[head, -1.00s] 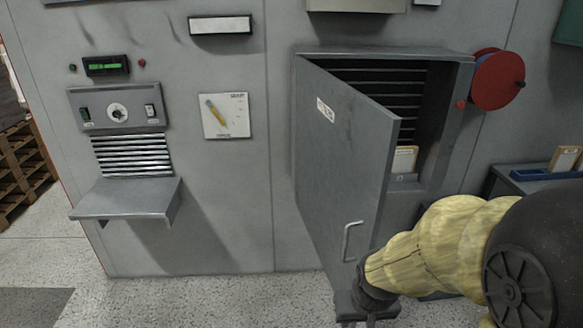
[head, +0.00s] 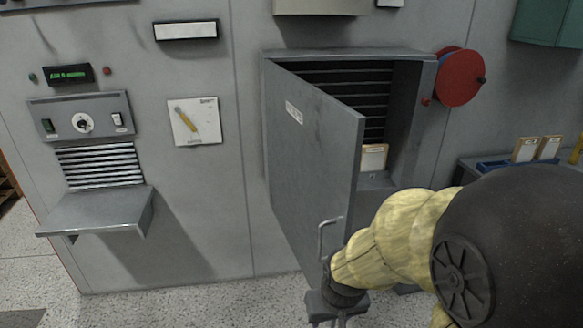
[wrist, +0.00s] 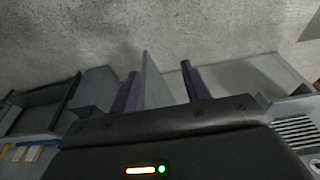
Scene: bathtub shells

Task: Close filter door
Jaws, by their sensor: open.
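The filter door (head: 305,165) is a grey metal panel hinged on its left side. It stands well open, swung out from the cabinet (head: 420,120), whose dark slatted inside shows. A bar handle (head: 322,240) is near the door's lower free edge. My gripper (head: 338,320) is low by the door's lower free corner, largely cut off by the picture's bottom edge. In the wrist view its two purple fingers (wrist: 160,88) are apart, with a thin grey panel, apparently the door (wrist: 153,80), showing between them. I cannot tell whether they touch it.
A red reel (head: 462,77) sits on the wall right of the cabinet. A grey shelf (head: 95,212) juts out at left under a control panel (head: 82,118). A bench with a blue tray (head: 495,166) is at right. The floor below the wall is open.

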